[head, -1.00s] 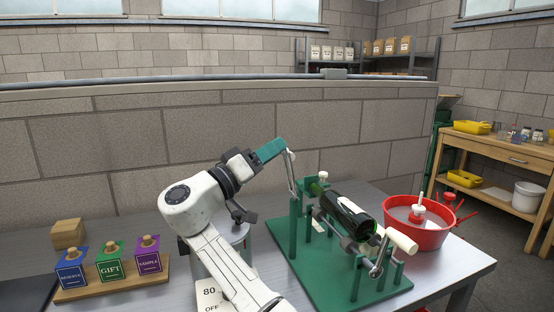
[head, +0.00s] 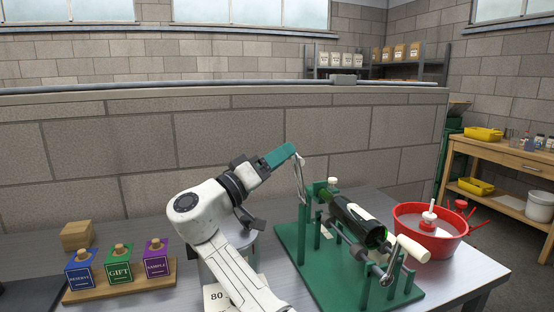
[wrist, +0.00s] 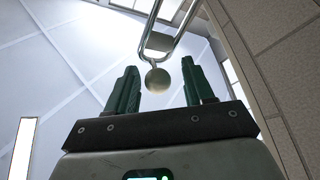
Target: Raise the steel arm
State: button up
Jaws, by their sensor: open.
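The steel arm (head: 300,182) stands nearly upright at the back left of the green bottle stand (head: 287,240). My gripper (head: 291,150) is at its upper end. In the wrist view the arm's thin steel rods end in a round ball (wrist: 157,78), which lies between the two green fingers of my gripper (wrist: 160,70). The fingers are apart, with a gap on each side of the ball. A dark green bottle (head: 357,222) lies tilted in the stand, its neck toward the steel arm. The steel arm's lower end is partly hidden by the stand.
A crank with a pale handle (head: 412,249) sticks out at the stand's front right. A red basin (head: 447,243) stands right of it. Blue, green and purple blocks sit on a wooden board (head: 120,290) at the left. A block wall (head: 110,155) rises behind the table.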

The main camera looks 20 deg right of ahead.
jog(key=b+v, duration=0.1)
jog(key=v, duration=1)
jog(key=shift+d+r, duration=0.1)
